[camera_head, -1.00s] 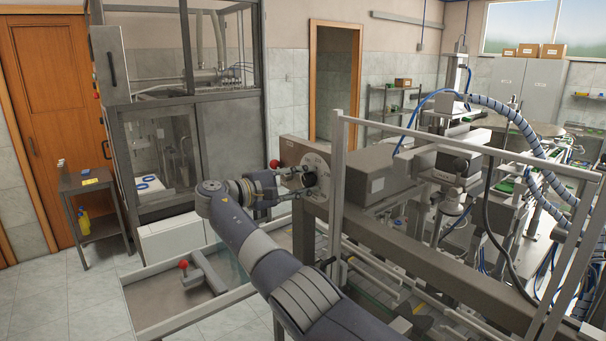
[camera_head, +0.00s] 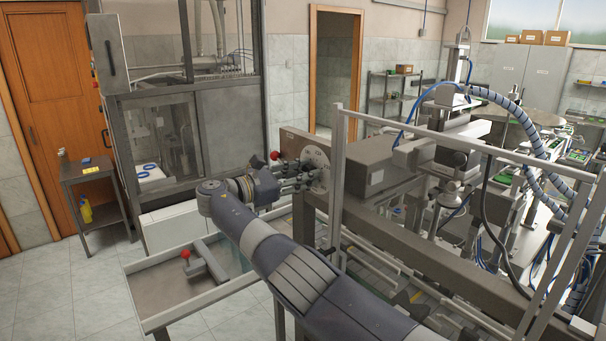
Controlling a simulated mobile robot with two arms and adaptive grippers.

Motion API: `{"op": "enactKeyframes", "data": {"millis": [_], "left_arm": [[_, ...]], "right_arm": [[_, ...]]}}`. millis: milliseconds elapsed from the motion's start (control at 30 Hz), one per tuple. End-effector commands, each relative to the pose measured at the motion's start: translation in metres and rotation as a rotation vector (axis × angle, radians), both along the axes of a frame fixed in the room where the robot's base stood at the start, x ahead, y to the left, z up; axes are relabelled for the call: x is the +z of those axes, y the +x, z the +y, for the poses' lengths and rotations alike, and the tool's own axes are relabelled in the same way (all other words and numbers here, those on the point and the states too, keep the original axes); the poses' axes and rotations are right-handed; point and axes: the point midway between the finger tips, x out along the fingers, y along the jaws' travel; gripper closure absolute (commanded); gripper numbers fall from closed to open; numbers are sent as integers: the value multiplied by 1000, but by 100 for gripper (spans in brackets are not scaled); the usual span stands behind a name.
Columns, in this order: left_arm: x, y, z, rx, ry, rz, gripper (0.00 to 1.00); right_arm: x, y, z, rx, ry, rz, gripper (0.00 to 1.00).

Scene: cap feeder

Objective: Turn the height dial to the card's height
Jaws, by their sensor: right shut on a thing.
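The height dial (camera_head: 316,163) is a round pale plate with dark marks, on the near end of the machine's grey beam. My right gripper (camera_head: 301,176) is at the front of the dial, shut on its hub, which the fingers mostly hide. The dial's marks are too small to read. A small yellow card (camera_head: 90,170) lies on the dark side table at the left; I cannot read it or tell whether it is the height card. My left gripper is not in view.
A red ball knob (camera_head: 275,155) is close beside the dial and my gripper. A shallow tray (camera_head: 153,329) with a red-knobbed lever (camera_head: 205,258) lies below left. A clear guard frame (camera_head: 339,190) stands just right of the dial. The floor at left is free.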

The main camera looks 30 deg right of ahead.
Motion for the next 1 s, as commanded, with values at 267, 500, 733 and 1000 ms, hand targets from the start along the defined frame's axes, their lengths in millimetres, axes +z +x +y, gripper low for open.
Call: {"op": "enactKeyframes", "data": {"millis": [267,500,733,1000], "left_arm": [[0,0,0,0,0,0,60],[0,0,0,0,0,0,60],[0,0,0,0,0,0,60],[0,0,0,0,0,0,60]], "right_arm": [[-2,-1,0,-1,-14,196,93],[-3,-1,0,-1,-19,290,93],[-4,-1,0,-2,-21,324,93],[-4,-2,0,-2,-20,327,93]]}}
